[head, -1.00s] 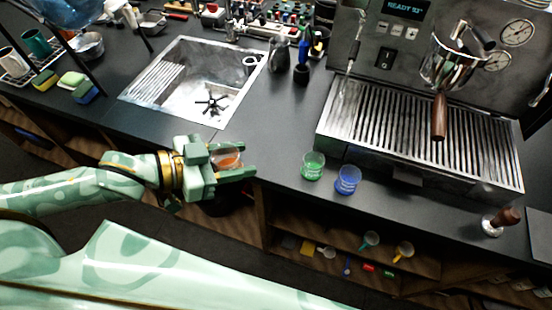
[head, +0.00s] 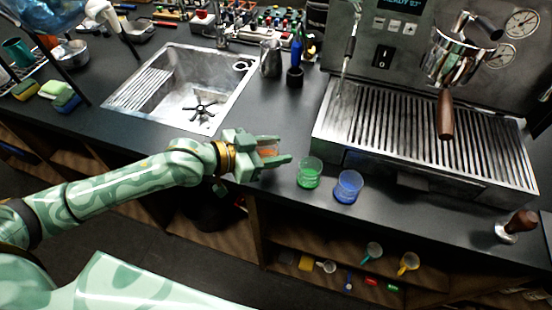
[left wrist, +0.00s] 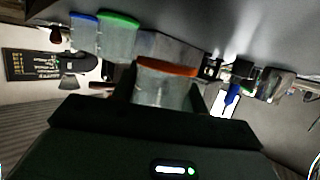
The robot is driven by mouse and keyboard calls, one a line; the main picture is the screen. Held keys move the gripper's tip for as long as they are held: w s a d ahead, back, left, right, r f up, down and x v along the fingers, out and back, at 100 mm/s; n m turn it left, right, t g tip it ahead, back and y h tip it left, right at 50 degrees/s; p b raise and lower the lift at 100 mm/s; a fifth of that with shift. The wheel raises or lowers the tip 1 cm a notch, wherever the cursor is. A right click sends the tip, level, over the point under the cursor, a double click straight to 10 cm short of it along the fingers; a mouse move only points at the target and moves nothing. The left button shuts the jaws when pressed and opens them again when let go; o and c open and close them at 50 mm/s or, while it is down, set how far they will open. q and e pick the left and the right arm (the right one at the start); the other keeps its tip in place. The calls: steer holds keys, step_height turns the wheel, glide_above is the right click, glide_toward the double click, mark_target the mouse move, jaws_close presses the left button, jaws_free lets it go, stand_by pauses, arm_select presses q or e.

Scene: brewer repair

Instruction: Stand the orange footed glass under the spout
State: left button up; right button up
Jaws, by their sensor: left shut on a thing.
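The orange footed glass (head: 268,151) is between the fingers of my left gripper (head: 275,152), which is shut on it. They are above the counter's front edge, just left of the green glass. The spout under the portafilter cannot be made out clearly. My right gripper is not in view.
A green glass (head: 309,173) and a blue glass (head: 348,187) stand on the counter before the drip tray. A steam wand (head: 350,50) hangs at its left. A tamper (head: 516,226) stands at the right. A sink (head: 185,85) lies behind my left arm. The slats look clear.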

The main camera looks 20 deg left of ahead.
arm_select(q)
steer(key=f, duration=0.1)
steer(key=f+b, duration=0.1)
steer(key=f, duration=0.1)
steer(key=shift+w+d+f, duration=0.15)
steer(key=shift+w+f, duration=0.05)
steer(key=shift+w, duration=0.15)
steer(key=shift+f, duration=0.15)
steer(key=o, duration=1.1)
steer(key=shift+f, duration=0.1)
